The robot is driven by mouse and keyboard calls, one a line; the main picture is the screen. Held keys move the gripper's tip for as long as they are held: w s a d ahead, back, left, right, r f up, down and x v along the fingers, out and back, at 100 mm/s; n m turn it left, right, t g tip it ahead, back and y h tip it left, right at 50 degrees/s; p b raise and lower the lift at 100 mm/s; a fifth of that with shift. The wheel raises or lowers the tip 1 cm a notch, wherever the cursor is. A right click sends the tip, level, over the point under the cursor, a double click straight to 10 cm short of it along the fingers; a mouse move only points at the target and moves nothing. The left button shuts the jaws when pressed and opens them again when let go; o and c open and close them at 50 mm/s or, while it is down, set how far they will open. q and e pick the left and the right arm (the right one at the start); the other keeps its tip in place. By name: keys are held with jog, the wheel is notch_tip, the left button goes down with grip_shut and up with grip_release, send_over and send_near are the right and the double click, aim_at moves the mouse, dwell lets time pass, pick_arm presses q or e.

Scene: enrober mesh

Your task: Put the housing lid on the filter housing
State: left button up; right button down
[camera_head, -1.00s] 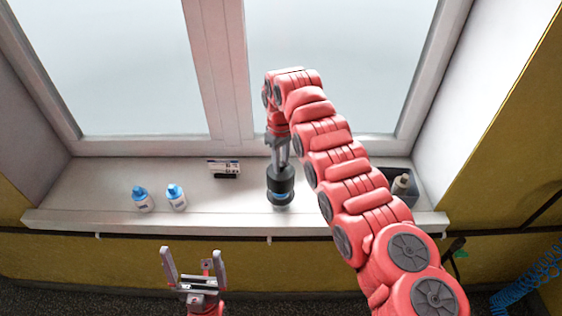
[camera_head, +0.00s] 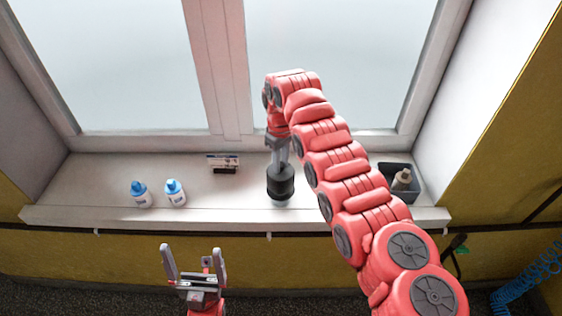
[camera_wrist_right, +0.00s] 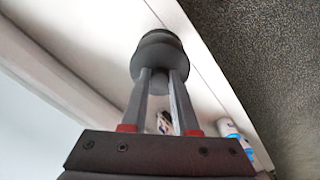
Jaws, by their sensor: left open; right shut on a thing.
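My right gripper (camera_head: 280,160) reaches down over the sill and is shut on the dark housing lid. The black, round lid (camera_head: 281,176) sits at its fingertips, and it also shows in the right wrist view (camera_wrist_right: 158,48) with the fingers on either side of its narrower part. The filter housing (camera_head: 281,203) stands upright on the sill directly beneath, mostly hidden by the lid. Only a pale strip at its base shows. Lid and housing look stacked in line; I cannot tell whether the lid is fully seated. My left gripper (camera_head: 195,265) is open and empty, in front of the sill.
A grey bin (camera_head: 408,180) with a bottle stands at the right. The window is close behind.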

jog(key=shift+f, duration=0.2)
jog(key=shift+f+b, duration=0.6)
jog(key=shift+f, duration=0.3)
jog(key=c, duration=0.6)
grip_release()
jog(key=shift+r, duration=0.15)
